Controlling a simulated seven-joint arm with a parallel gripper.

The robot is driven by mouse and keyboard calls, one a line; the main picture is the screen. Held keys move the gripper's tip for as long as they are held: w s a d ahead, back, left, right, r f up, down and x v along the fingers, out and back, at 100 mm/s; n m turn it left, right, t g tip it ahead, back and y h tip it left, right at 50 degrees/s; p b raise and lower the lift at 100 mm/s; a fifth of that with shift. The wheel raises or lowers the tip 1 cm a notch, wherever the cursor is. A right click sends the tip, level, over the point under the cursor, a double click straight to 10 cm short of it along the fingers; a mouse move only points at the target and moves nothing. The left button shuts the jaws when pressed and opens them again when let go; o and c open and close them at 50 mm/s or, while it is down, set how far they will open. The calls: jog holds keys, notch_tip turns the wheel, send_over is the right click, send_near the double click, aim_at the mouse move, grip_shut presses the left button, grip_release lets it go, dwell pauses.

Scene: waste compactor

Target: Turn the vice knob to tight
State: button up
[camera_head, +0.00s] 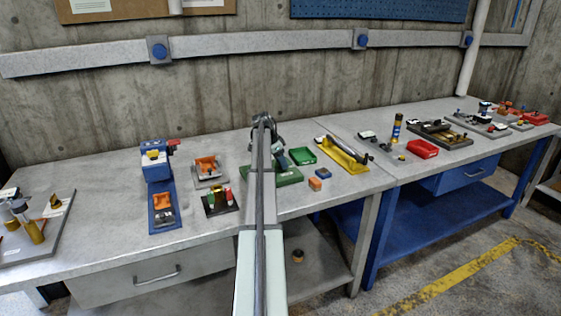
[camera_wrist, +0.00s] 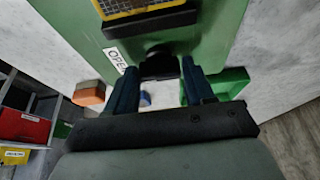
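In the wrist view, a dark knob (camera_wrist: 157,60) sticks out from a green body (camera_wrist: 205,35) that carries a white label reading "OPEN". My gripper (camera_wrist: 160,74) has its two blue fingers apart, one on each side of the knob. I cannot tell whether the fingers touch it. In the head view, a green base (camera_head: 289,177) stands on the bench beside my arm, which covers part of it and hides the knob. No tight mark is readable.
A green tray (camera_head: 302,156), an orange block (camera_head: 315,184) and a small blue block (camera_head: 324,174) lie to the right. A yellow holder (camera_head: 345,158) is farther right. A blue machine (camera_head: 156,165) stands to the left. The bench front edge is mostly clear.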

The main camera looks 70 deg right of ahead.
jog(key=c, duration=0.6)
jog(key=shift+n, duration=0.3)
jog(key=n, duration=0.1)
jog(key=n+t+h, duration=0.1)
jog(key=n, duration=0.1)
jog(key=shift+s+a+n, duration=0.15)
jog(key=shift+n, duration=0.15)
jog(key=n+t, duration=0.2)
jog(key=n, duration=0.2)
jog(key=shift+s+n, duration=0.1)
jog(key=shift+n, duration=0.2)
jog(key=n+t, duration=0.1)
jog(key=n, duration=0.3)
jog(key=shift+s+t, duration=0.1)
jog(key=shift+t, duration=0.3)
jog(key=n, duration=0.2)
jog(key=n+t, duration=0.1)
jog(key=n, duration=0.2)
jog(key=shift+d+t+y, duration=0.2)
jog(key=shift+t+y, duration=0.1)
jog(key=shift+y, duration=0.1)
